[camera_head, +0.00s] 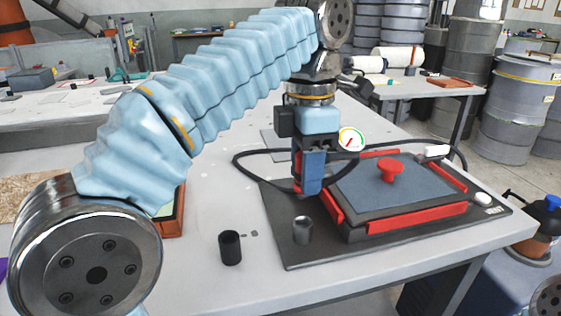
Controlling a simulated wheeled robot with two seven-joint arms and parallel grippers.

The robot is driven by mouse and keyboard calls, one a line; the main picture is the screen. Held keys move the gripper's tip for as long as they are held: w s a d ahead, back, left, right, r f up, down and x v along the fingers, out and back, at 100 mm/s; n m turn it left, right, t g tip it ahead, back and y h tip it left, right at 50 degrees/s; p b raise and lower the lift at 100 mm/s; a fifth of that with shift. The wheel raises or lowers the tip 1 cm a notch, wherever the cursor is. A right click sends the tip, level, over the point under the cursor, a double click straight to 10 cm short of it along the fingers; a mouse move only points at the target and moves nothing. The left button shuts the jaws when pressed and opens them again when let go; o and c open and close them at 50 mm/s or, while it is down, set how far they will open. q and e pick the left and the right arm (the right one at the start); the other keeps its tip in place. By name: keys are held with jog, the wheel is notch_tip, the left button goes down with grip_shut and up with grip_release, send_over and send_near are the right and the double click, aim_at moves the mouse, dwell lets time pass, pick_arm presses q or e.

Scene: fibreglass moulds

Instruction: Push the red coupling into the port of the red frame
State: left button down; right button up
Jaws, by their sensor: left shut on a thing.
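My left gripper (311,190) points down with its blue fingers at the left edge of the red frame (410,217). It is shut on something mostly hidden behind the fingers. A small red part (297,187) shows at their left side and may be the red coupling, but I cannot tell for certain. The red frame's bars surround a blue-grey plate (365,185) with a red knob (390,169) on top. The frame's port is not clearly visible, and I cannot tell whether the coupling touches it. My right gripper is not in view.
The frame lies on a dark base board (300,258) on a pale table (205,272). A black hose (262,152) loops behind my gripper, near a round gauge (351,139). A grey cup (303,230) and a black cup (230,248) stand in front.

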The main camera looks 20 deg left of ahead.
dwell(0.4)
pick_arm(q)
jog(key=shift+f, duration=2.85)
jog(key=shift+f+b, duration=0.5)
jog(key=shift+f, duration=0.15)
jog(key=c, duration=0.6)
grip_release()
notch_tip(320, 180, up, 7)
jog(key=shift+r+p, duration=0.15)
jog(key=shift+p, duration=0.35)
jog(key=shift+r, duration=0.15)
